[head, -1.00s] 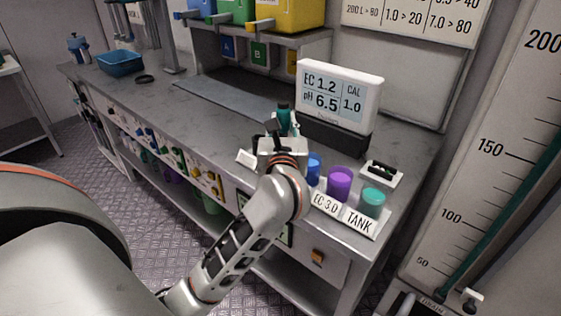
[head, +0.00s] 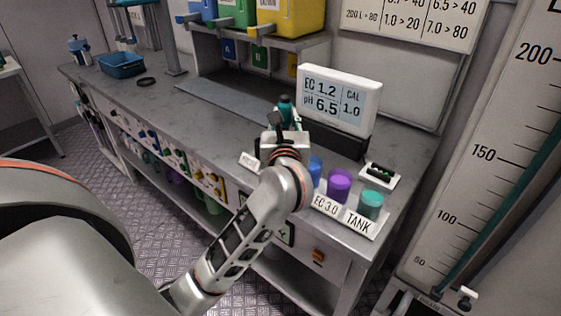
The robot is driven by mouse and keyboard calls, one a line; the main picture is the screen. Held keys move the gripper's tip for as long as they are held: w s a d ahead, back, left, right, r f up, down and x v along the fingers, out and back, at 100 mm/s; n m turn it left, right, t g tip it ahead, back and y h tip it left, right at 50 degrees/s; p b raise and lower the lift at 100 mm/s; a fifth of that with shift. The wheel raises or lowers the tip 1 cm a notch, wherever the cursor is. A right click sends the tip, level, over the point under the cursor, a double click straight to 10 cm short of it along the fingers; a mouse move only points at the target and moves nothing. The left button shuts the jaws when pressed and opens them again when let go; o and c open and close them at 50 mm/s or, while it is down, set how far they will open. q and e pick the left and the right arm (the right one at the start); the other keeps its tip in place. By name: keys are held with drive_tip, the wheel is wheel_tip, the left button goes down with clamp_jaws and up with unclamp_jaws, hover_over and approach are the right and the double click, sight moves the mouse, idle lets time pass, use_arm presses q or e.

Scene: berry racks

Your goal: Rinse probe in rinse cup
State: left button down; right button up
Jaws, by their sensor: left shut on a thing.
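My left gripper (head: 281,126) is above the near edge of the bench, at the left part of a row of cups. It is shut on the probe (head: 286,104), whose dark teal top stands up above the fingers. The probe's lower end is hidden behind the gripper, so I cannot tell whether it is in a cup. The row has a blue cup (head: 315,169), a purple cup (head: 339,184) and a teal cup (head: 370,204). The rinse cup cannot be made out; my gripper and wrist cover the row's left part. My right gripper is not in view.
A white meter (head: 340,103) reading EC 1.2 and pH 6.5 stands behind the cups. A small white tray (head: 392,181) lies to the right. A blue basin (head: 121,65) and a black ring (head: 146,81) are at the far left. The middle of the bench is mostly clear.

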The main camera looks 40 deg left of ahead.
sight(285, 96)
use_arm(q)
drive_tip(key=shift+r+p, duration=0.45)
drive_tip(key=shift+r, duration=0.45)
drive_tip(key=shift+r+p, duration=0.7)
drive_tip(key=shift+r, duration=0.15)
drive_tip(key=shift+r+p, duration=0.5)
drive_tip(key=shift+r, duration=0.1)
drive_tip(key=shift+r+p, duration=0.6)
drive_tip(key=shift+r, duration=0.15)
drive_tip(key=shift+f, duration=0.1)
